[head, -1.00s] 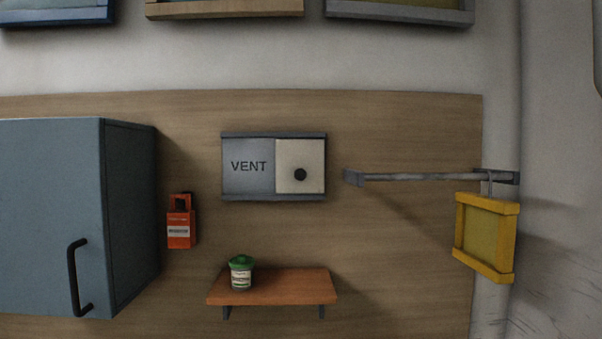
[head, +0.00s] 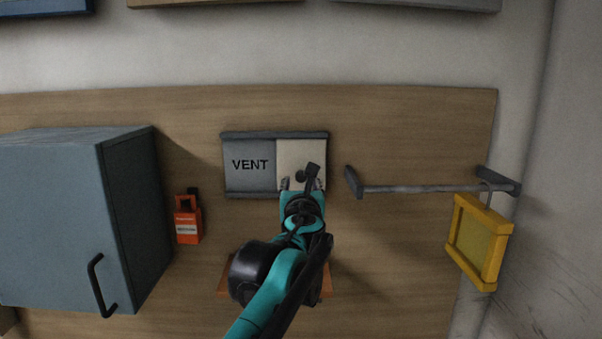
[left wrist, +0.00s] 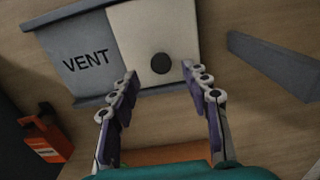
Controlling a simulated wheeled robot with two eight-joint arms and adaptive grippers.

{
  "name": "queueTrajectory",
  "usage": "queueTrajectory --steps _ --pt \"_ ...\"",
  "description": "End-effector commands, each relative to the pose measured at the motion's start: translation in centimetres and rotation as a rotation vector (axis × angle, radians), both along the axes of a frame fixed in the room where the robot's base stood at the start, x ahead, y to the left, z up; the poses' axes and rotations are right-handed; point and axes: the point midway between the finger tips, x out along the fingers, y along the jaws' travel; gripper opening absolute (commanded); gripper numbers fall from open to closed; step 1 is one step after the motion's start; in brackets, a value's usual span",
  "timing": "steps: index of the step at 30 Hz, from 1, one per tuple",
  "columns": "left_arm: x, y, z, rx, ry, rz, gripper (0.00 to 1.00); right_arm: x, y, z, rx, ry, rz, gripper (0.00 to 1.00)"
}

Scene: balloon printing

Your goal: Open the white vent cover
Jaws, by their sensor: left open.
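The white vent cover (head: 296,155) is the pale right half of a framed wall panel. The grey left half (head: 250,166) reads VENT. In the left wrist view the white cover (left wrist: 140,28) shows a round black knob (left wrist: 161,63), which my gripper largely hides in the head view. My left gripper (head: 302,184) is open in front of the cover's lower part. In the left wrist view its fingertips (left wrist: 159,72) lie to either side of the knob, with nothing held between them. I cannot tell whether the fingers touch the cover. My right gripper is not in view.
A metal rail (head: 425,189) with a hanging yellow frame (head: 478,241) sticks out at right. A blue cabinet (head: 60,215) and an orange box (head: 188,223) are at left. A wooden shelf (head: 224,283) is below, mostly hidden behind my arm.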

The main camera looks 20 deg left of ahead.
Motion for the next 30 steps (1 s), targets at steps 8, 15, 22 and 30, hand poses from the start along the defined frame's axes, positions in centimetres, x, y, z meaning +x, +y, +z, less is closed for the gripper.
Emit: queueTrajectory --steps 8,15,22,30 --pt "3.6 1.1 0.1 -0.002 0.000 0.000 0.47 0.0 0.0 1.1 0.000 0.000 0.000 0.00" --pt "4.2 1.2 0.0 -0.003 0.000 0.000 0.47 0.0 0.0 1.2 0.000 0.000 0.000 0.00" --pt "4.1 1.2 0.0 -0.004 0.000 0.000 0.16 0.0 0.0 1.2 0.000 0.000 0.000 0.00" --pt "4.1 1.4 0.0 -0.004 0.000 0.001 0.00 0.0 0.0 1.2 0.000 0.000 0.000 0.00"
